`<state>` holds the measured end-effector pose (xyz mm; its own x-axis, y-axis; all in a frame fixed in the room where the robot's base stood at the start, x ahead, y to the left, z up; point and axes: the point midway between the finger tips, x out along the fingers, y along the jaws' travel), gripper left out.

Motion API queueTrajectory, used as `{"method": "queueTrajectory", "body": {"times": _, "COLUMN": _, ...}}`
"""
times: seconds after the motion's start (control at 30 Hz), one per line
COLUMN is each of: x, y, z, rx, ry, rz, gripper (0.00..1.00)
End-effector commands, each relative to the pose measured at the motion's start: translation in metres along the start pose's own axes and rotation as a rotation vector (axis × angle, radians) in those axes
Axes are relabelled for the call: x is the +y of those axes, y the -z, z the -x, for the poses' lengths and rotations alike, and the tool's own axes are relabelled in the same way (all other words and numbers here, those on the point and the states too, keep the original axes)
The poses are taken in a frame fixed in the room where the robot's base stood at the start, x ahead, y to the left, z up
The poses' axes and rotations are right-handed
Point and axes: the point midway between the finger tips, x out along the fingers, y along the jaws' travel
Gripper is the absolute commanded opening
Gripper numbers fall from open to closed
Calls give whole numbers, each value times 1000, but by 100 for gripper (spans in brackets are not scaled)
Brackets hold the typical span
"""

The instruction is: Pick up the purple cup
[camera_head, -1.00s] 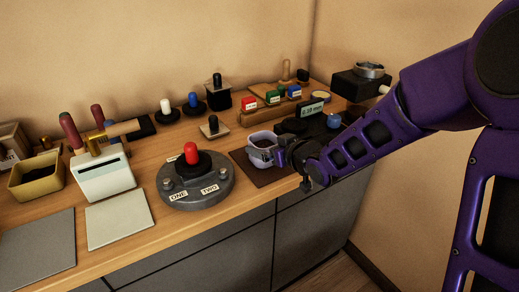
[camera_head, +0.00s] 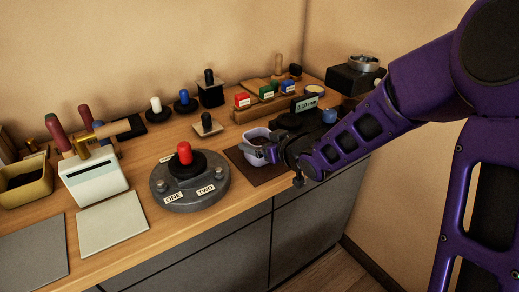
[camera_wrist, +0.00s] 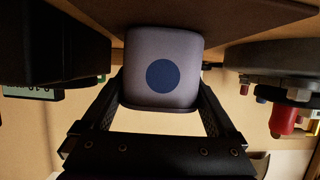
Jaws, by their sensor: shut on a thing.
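The purple cup (camera_head: 250,146), pale lilac with dark contents, is at the dark brown mat (camera_head: 262,171) near the counter's front edge. My gripper (camera_head: 270,153) reaches it from the right and is shut on it. In the wrist view the cup (camera_wrist: 188,52) shows a dark blue round spot and sits between the two fingers of my gripper (camera_wrist: 163,105), one on each side. I cannot tell whether its base is clear of the mat. My fingers hide part of the cup in the head view.
A round grey base with a red knob (camera_head: 184,153) stands left of the cup. Behind are a wooden rack (camera_head: 252,114) with coloured blocks and a dark device with a display (camera_head: 306,104). A white tool holder (camera_head: 94,182) is at the left.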

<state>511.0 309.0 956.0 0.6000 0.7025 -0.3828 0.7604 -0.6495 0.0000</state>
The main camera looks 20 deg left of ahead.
Motion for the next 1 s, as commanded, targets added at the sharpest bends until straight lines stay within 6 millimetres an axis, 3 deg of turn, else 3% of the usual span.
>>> {"method": "queueTrajectory", "body": {"times": 0.27, "x": 0, "y": 6, "z": 2, "rx": 3, "ry": 0, "rz": 1, "gripper": 31}}
{"method": "queueTrajectory", "body": {"times": 0.7, "x": 0, "y": 81, "z": 33, "rx": 3, "ry": -1, "rz": 2, "gripper": 31}}
{"method": "queueTrajectory", "body": {"times": 1.0, "x": 0, "y": 94, "z": 38, "rx": 1, "ry": 0, "rz": 0, "gripper": 31}}
